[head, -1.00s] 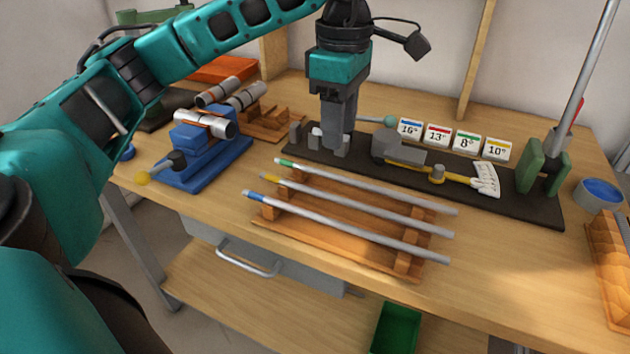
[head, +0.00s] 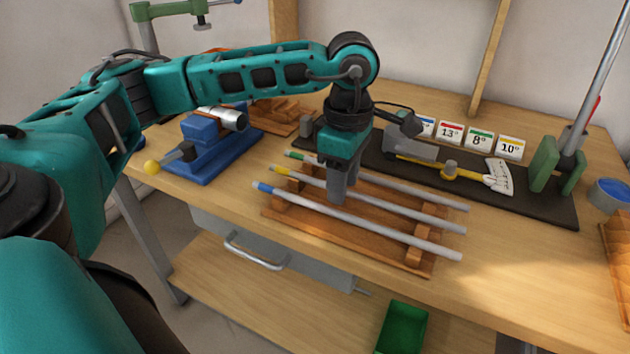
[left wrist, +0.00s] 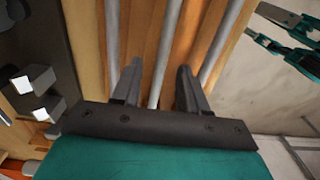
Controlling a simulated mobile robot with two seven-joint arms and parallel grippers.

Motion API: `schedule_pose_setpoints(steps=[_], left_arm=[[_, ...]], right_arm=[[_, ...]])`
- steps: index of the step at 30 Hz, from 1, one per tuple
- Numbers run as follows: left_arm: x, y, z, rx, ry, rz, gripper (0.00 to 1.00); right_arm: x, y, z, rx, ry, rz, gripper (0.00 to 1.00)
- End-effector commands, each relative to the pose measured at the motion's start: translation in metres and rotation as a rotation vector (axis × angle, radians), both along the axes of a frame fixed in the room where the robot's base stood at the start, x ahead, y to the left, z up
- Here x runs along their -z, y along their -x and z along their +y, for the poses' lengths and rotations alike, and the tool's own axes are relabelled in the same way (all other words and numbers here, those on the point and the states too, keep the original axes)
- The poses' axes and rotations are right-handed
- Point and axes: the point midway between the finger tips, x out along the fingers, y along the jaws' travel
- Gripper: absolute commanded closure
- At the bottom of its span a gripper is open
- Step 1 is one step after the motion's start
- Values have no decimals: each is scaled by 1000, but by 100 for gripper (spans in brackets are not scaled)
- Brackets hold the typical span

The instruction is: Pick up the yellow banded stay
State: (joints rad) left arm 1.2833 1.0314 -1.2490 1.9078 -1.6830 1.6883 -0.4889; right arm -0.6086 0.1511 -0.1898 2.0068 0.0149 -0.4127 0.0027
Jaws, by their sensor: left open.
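The yellow banded stay (head: 408,213) is a long grey rod with a yellow band near its left end. It lies in the middle on the wooden rack (head: 340,238), between the green banded stay (head: 425,194) behind and the blue banded stay (head: 385,236) in front. My left gripper (head: 340,198) points down over the rack, around the middle rod's line, and hides part of it. In the left wrist view my left gripper (left wrist: 157,80) is open, with the middle rod (left wrist: 165,45) between its fingers. No band shows there. My right gripper is not recognisable in either view.
A dark fixture base (head: 540,205) with a yellow-armed angle gauge and a green post holder stands behind the rack. Number cards (head: 480,139) stand behind it. A blue vise (head: 205,150) is at left. A green bin (head: 402,325) sits below.

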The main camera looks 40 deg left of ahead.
Motion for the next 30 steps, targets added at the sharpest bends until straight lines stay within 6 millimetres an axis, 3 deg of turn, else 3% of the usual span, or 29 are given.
schedule_pose_setpoints(steps=[3,17,30], left_arm=[[0,0,0,-1,0,0,57],[-1,0,0,0,0,0,100],[-2,0,0,0,1,-1,100]], right_arm=[[-1,0,0,-1,-1,-2,57],[-2,-1,2,4,-9,-5,57],[-2,-1,2,5,-9,-6,57]])
